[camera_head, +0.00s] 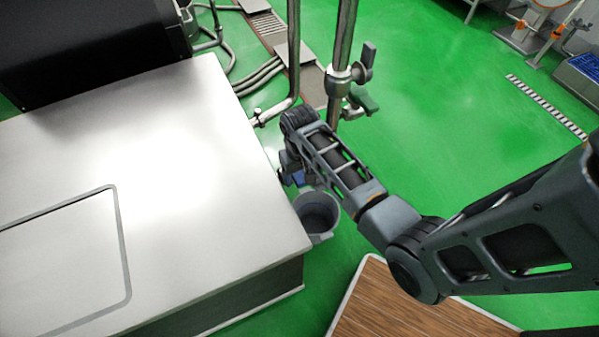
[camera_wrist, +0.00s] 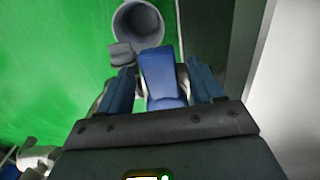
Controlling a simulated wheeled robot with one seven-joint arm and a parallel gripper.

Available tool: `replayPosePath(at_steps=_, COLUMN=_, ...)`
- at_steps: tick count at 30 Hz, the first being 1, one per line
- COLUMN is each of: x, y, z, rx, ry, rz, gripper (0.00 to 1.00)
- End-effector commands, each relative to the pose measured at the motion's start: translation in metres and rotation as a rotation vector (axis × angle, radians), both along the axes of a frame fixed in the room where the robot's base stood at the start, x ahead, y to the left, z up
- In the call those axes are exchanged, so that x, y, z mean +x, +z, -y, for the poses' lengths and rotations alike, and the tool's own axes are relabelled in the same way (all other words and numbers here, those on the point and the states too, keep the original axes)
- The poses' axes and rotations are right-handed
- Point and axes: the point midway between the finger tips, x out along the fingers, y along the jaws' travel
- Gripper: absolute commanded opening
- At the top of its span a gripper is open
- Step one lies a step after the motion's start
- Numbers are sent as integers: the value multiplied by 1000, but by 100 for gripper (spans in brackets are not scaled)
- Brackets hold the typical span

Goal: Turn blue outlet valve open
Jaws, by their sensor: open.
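The blue outlet valve handle (camera_wrist: 160,72) shows in the wrist view as a flat blue lever. It lies between the two fingers of my gripper (camera_wrist: 159,80), which are open, one on each side of it. A gap shows on the right side; whether the left finger touches it I cannot tell. In the head view my gripper (camera_head: 292,168) is beside the right edge of the steel counter, and only a small blue part of the valve (camera_head: 299,179) shows. My arm and gripper hide most of the valve and its pipe.
A grey bucket (camera_head: 318,214) stands on the green floor below the valve, also in the wrist view (camera_wrist: 137,24). The steel counter (camera_head: 200,170) lies close on the left. Vertical steel pipes with another valve (camera_head: 352,72) stand behind my gripper.

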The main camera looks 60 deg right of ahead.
Motion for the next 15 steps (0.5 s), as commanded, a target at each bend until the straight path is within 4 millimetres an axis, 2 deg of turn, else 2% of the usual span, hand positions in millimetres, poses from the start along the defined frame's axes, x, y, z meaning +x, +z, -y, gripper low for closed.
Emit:
replayPosePath(at_steps=6, x=0, y=0, z=0, rx=0, ry=0, rz=0, gripper=65)
replayPosePath(at_steps=15, x=0, y=0, z=0, rx=0, ry=0, rz=0, gripper=36)
